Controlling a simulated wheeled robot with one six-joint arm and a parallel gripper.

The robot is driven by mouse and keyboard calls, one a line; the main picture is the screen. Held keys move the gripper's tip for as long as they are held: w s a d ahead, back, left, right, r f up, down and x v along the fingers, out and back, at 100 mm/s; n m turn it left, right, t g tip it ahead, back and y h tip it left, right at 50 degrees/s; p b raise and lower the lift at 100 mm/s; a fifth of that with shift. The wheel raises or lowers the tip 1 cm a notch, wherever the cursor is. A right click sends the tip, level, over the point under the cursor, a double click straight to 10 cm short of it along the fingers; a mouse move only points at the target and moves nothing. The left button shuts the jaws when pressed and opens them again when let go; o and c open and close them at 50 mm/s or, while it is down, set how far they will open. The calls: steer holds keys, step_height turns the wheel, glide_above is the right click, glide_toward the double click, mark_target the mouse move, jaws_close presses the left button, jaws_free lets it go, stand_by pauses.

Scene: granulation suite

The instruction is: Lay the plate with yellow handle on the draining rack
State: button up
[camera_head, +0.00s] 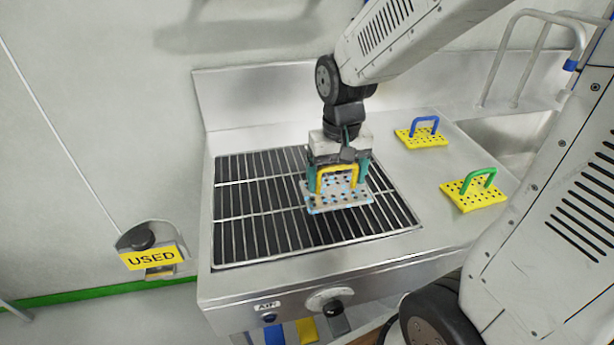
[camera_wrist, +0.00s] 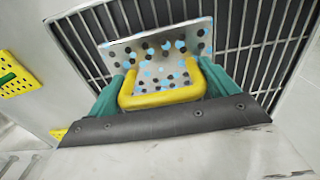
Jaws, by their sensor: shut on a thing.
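The plate with yellow handle (camera_head: 338,201) is a grey perforated plate with light blue spots. My gripper (camera_head: 338,172) is shut on its yellow handle from above. In the wrist view the plate (camera_wrist: 160,52) shows beyond the yellow handle (camera_wrist: 165,98), with teal fingers at both sides of the handle. The draining rack (camera_head: 250,222) is a dark barred grid in the steel counter. The plate is over the right-middle part of the rack, roughly level. Whether it touches the bars I cannot tell.
A yellow plate with a blue handle (camera_head: 421,138) and a yellow plate with a green handle (camera_head: 473,195) lie on the steel counter right of the rack. A "USED" sign (camera_head: 152,258) is at the left. The rack's left part is clear.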

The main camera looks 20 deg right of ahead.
steer(key=w+a, duration=0.1)
steer(key=w, duration=0.1)
steer(key=w+a, duration=0.1)
steer(key=w, duration=0.1)
steer(key=w+a, duration=0.1)
steer(key=w, duration=0.1)
steer(key=shift+w+a+f, duration=0.35)
steer(key=shift+f, duration=1.75)
steer(key=shift+f, duration=0.1)
steer(key=o, duration=1.1)
